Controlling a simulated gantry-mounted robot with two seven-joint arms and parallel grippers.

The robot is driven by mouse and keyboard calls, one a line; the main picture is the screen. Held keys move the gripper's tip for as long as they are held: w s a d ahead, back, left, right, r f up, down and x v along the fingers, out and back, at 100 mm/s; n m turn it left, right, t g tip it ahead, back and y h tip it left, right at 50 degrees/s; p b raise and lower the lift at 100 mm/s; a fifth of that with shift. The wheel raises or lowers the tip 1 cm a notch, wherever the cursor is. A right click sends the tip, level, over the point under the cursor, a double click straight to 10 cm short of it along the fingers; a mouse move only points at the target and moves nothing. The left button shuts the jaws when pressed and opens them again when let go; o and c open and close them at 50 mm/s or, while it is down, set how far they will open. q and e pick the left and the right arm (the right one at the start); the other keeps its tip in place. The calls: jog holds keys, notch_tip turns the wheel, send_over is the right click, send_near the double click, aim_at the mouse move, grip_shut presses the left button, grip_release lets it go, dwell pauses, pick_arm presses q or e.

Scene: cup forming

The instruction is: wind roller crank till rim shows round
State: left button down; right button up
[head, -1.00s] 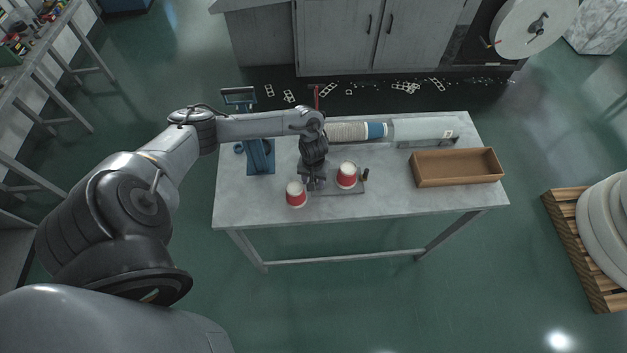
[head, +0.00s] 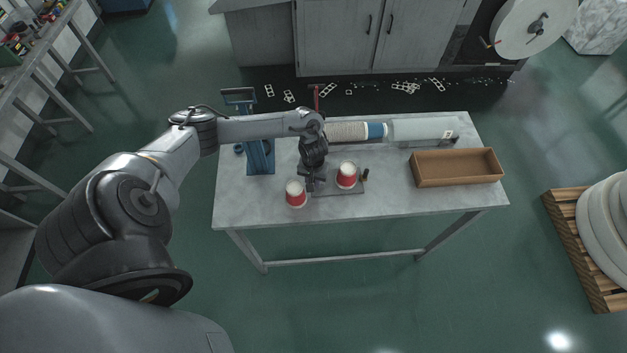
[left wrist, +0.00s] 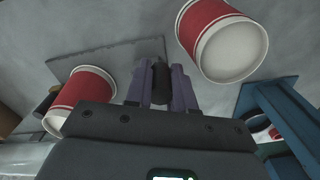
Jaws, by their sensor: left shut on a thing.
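My left gripper (head: 312,185) is shut on a dark upright crank handle (left wrist: 160,82), which shows between its fingers in the left wrist view (left wrist: 160,95). The handle is at the left side of the rim roller's flat grey base plate (head: 328,190). A red and white paper cup (head: 347,181) is at the base plate, just right of the gripper in the head view; it also shows in the left wrist view (left wrist: 78,100). Its rim is too small to judge for roundness. My right gripper is not in view.
A second red and white cup (head: 296,200) stands on the table left of the gripper, close to it. A blue press (head: 258,157) is at the table's left. An empty brown tray (head: 456,181) is at the right. A long stack of cups lies behind. The front table strip is clear.

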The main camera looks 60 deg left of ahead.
pick_arm(q)
jog(key=shift+a, duration=0.1)
